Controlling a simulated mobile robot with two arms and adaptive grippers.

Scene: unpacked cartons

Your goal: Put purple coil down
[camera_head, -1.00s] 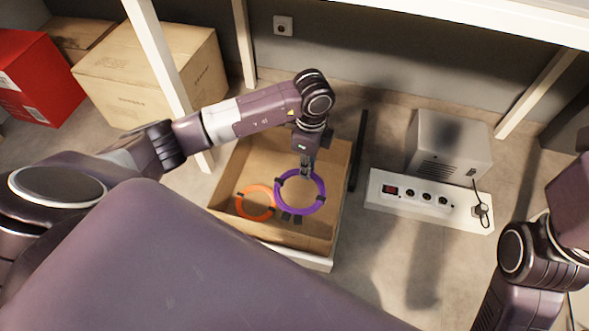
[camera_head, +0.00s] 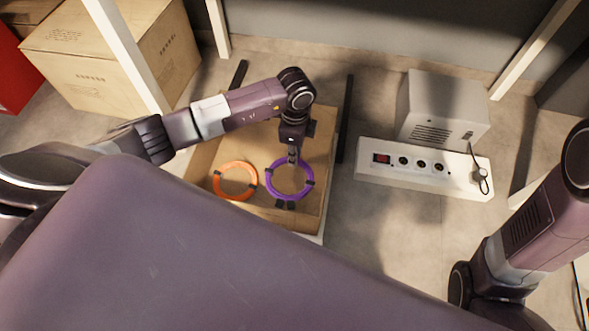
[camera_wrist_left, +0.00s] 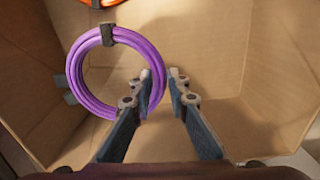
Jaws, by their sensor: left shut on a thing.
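The purple coil (camera_head: 268,190) is a ring with dark ties, inside the open cardboard carton (camera_head: 318,150). My left gripper (camera_head: 292,156) is at the coil's far edge, pointing down into the carton. In the left wrist view the coil (camera_wrist_left: 78,78) is at the left, its right side at the fingertips of my left gripper (camera_wrist_left: 160,80). The gripper is shut on the coil. I cannot tell whether the coil touches the carton floor. My right gripper is not in view; only my right arm shows.
An orange coil (camera_head: 221,191) lies left of the purple one in the carton and shows at the wrist view's top edge. A white power strip (camera_head: 390,177) and grey box (camera_head: 440,105) stand to the right. White shelf posts (camera_head: 124,55) rise behind. A closed carton (camera_head: 95,60) stands at the far left.

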